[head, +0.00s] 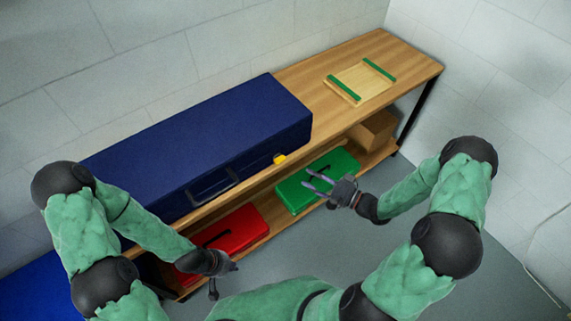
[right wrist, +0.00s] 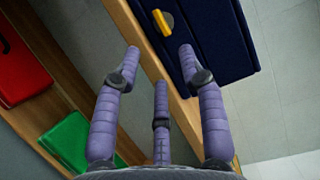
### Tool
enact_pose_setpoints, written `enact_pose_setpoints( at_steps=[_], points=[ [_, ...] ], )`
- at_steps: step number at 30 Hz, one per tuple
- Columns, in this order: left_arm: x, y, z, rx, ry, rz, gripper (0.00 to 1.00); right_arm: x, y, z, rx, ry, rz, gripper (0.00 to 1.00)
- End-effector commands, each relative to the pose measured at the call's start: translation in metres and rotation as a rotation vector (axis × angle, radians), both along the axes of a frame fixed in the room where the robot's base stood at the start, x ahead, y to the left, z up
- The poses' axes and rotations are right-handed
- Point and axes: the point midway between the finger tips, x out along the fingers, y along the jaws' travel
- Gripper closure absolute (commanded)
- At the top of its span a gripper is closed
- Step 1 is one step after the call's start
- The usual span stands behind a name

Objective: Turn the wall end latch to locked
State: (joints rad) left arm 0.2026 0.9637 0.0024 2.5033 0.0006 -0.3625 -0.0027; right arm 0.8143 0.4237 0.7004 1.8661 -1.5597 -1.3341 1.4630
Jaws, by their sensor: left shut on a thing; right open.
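The long dark blue case (head: 215,145) lies closed on the wooden bench. A yellow latch (head: 280,159) sits on its front face near the right end. The latch also shows in the right wrist view (right wrist: 162,22) as a yellow bar on a round base; I cannot tell whether it is locked. My right gripper (head: 318,187) is open and empty, in front of the bench and apart from the latch. Its spread fingers (right wrist: 159,56) point toward the case. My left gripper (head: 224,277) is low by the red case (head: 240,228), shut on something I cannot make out.
A dark handle (head: 212,186) is on the blue case's front. A green case (head: 318,178) and a cardboard box (head: 373,131) are on the lower shelf. A wooden tray with green bars (head: 358,82) lies on the bench's right part. Floor in front is clear.

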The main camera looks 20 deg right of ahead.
Motion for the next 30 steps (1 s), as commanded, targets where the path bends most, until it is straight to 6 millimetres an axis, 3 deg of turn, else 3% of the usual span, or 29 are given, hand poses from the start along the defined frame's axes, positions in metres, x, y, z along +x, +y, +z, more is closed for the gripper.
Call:
enact_pose_setpoints(
  at_steps=[18, 30],
  points=[
    [0.000, 0.000, -0.027, 0.000, 0.000, 0.000, 1.00, 0.064, 0.061, -0.002, -0.001, -0.001, 0.005, 0.59],
    [0.000, 0.000, -0.030, 0.000, 0.000, 0.000, 1.00, 0.078, 0.072, 0.000, -0.001, 0.001, 0.001, 0.59]
  ],
)
